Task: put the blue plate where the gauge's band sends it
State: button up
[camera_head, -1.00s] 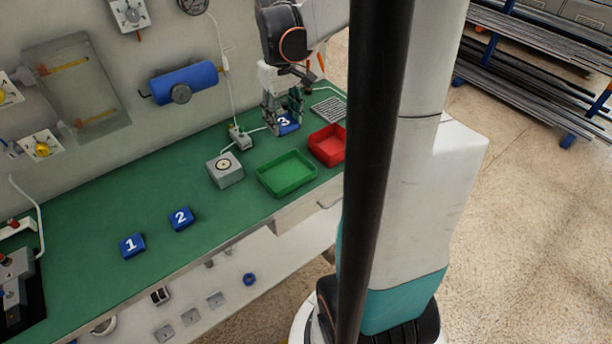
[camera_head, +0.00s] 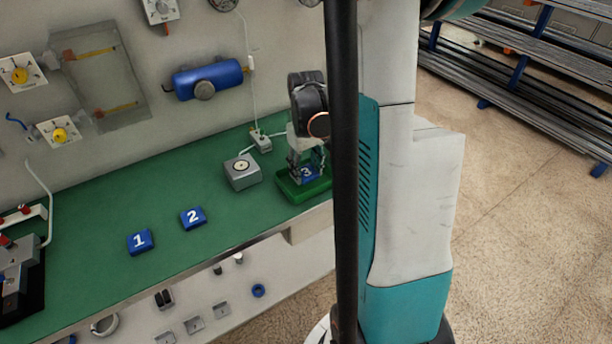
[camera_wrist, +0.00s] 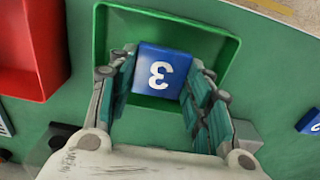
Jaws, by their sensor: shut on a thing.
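The blue plate marked 3 (camera_head: 307,173) is between the fingers of my gripper (camera_head: 306,167), which is shut on it. In the wrist view the plate (camera_wrist: 161,70) shows its number upside down, with the finger pads of my gripper (camera_wrist: 160,95) on both sides. The green tray (camera_head: 286,190) is below and around the plate; I cannot tell whether the plate touches its floor. The red tray (camera_wrist: 28,88) shows beside it in the wrist view.
Blue plates marked 1 (camera_head: 140,241) and 2 (camera_head: 193,217) lie on the green bench (camera_head: 95,215). A grey box with a round target-like top (camera_head: 241,172) stands left of the green tray. A blue cylinder (camera_head: 208,78) is on the wall. My dark column hides the bench's right end.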

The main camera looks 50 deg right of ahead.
aim_at(306, 172)
jog(key=shift+f, duration=1.15)
jog(key=shift+f+b, duration=0.15)
jog(key=shift+b, duration=0.2)
jog(key=o, duration=1.1)
notch_tip(306, 172, up, 12)
jog(key=p, duration=0.4)
jog(key=shift+r+p, duration=0.2)
jog(key=shift+p, duration=0.1)
